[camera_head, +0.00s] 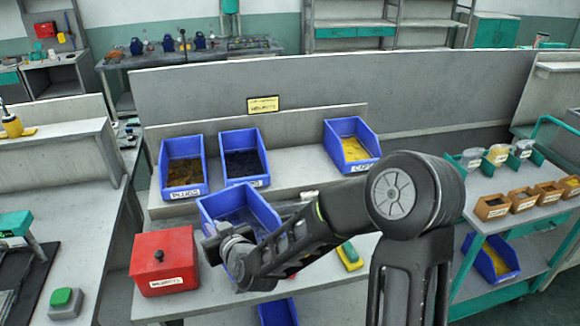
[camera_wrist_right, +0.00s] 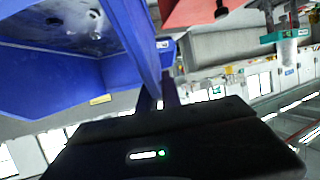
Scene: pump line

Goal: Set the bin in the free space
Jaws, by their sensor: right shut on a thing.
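My right gripper (camera_head: 232,238) is shut on a wall of a blue bin (camera_head: 262,207), at its near side. On the shelf stand a bin of brown parts (camera_head: 184,192), a bin of dark parts (camera_head: 245,181) and a bin of yellow parts (camera_head: 374,168). Between the last two is a free space (camera_head: 297,168). My left gripper is not in view.
A red box (camera_head: 164,260) stands on the bench left of the held bin. A green and yellow item (camera_head: 349,256) lies to its right, partly behind my arm. A grey back panel (camera_head: 330,90) rises behind the shelf. A cart (camera_head: 490,215) with small orange bins stands at right.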

